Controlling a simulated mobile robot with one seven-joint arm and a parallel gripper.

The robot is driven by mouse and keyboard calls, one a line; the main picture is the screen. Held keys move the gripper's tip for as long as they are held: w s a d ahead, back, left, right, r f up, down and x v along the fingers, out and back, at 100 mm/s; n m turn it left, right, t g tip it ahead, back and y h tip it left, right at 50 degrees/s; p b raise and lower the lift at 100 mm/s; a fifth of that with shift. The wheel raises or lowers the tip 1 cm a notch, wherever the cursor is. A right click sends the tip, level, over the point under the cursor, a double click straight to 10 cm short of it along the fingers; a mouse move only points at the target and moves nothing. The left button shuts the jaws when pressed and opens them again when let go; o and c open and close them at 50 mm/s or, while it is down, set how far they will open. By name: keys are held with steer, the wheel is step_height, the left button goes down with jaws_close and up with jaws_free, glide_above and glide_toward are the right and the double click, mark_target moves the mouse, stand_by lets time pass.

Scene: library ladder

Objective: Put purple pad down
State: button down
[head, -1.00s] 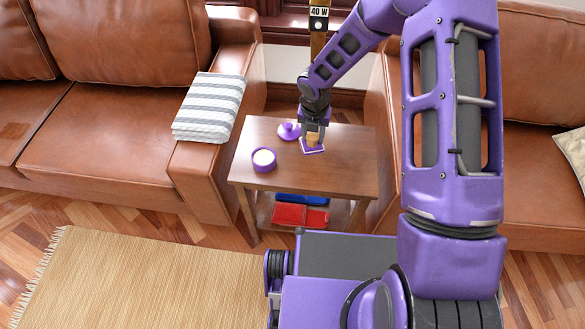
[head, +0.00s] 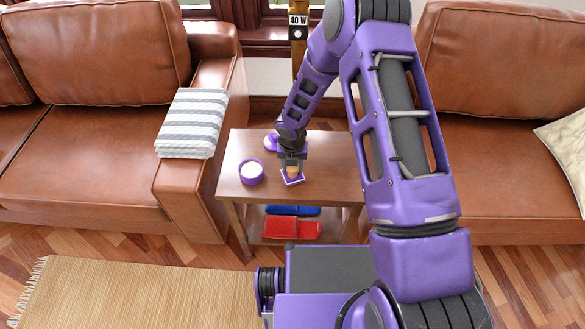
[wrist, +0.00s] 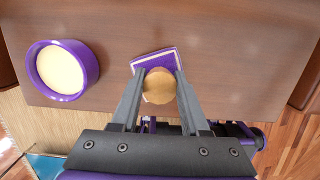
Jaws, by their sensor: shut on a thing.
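The purple pad (head: 291,181) is a small square with a pale border and a round wooden knob (wrist: 159,86) on top. It is over the small wooden side table (head: 330,165), right of the purple tin. My gripper (head: 291,165) points down with its two fingers shut on the knob. In the wrist view the knob sits between the fingertips and hides part of the pad (wrist: 155,60). I cannot tell whether the pad touches the tabletop or hangs just above it.
A round purple tin with cream filling (head: 251,174) stands left of the pad. Red (head: 292,229) and blue (head: 293,211) items lie on the lower shelf. Leather sofas flank the table. The tabletop's right side is clear.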

mark_target(292, 170)
steer(key=shift+f, duration=0.1)
steer(key=shift+f, duration=0.15)
steer(key=shift+c, duration=2)
jaws_free()
step_height(292, 170, up, 12)
steer(key=s+p, duration=0.1)
steer(key=p, duration=0.2)
steer(key=shift+s, duration=0.4)
